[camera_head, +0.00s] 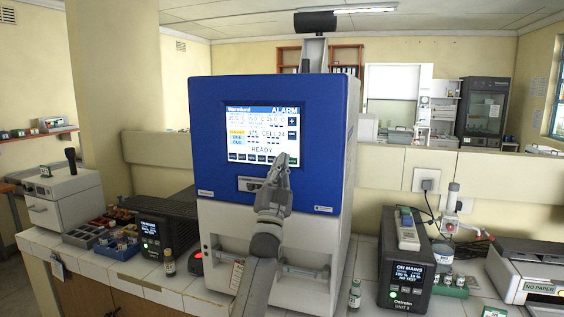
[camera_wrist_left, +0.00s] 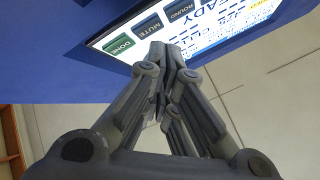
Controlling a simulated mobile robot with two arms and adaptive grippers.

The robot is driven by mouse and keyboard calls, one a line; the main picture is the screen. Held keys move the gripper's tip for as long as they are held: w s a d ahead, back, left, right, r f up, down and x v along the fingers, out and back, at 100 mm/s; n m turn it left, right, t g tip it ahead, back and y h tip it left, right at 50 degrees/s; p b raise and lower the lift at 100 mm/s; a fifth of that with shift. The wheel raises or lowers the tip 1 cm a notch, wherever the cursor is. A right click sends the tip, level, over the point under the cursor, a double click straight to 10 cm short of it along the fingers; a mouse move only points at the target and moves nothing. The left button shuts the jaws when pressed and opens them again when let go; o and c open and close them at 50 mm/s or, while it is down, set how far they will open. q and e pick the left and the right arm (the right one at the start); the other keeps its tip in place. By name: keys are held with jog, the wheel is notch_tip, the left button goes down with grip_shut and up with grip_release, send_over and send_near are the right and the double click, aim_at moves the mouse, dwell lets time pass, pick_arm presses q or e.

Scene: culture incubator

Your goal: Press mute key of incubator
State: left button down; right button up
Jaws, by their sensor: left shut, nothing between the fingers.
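The incubator (camera_head: 219,173) is a blue and white cabinet on the counter, with a lit screen (camera_head: 262,133) reading ALARM and READY. In the left wrist view the screen is upside down, with a dark MUTE key (camera_wrist_left: 147,25) between a green DONE key (camera_wrist_left: 117,45) and a ROUND key (camera_wrist_left: 179,9). My left gripper (camera_head: 283,158) is shut and empty, its tips at the screen's lower right edge. In the wrist view its tips (camera_wrist_left: 168,48) appear just below the MUTE key; contact cannot be told. The gripper partly hides the key row in the head view. My right gripper is not in view.
A dark unit reading ON MAINS (camera_head: 407,271) stands right of the incubator, with a printer (camera_head: 540,268) beyond. Another dark box (camera_head: 150,236), a vial (camera_head: 168,262) and racks (camera_head: 118,243) are on the left. A small bottle (camera_head: 354,296) stands near the incubator's front right.

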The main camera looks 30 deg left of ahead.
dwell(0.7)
pick_arm(q)
jog(key=shift+w+a+b, duration=0.1)
jog(key=shift+w+b, duration=0.25)
jog(key=shift+w, duration=0.1)
jog(key=shift+w+a+b, duration=0.1)
jog(key=shift+w+b, duration=0.15)
jog(key=shift+b, duration=0.1)
dwell(0.3)
jog(key=shift+s, duration=0.15)
dwell(0.3)
jog(key=shift+s+d+p, duration=0.2)
jog(key=shift+s+p, duration=0.15)
jog(key=shift+s, duration=0.25)
jog(key=s+p, duration=0.1)
jog(key=s, duration=0.1)
jog(key=s+d+p, duration=0.1)
jog(key=s, duration=0.1)
jog(key=shift+s+d, duration=0.1)
jog(key=shift+s, duration=0.3)
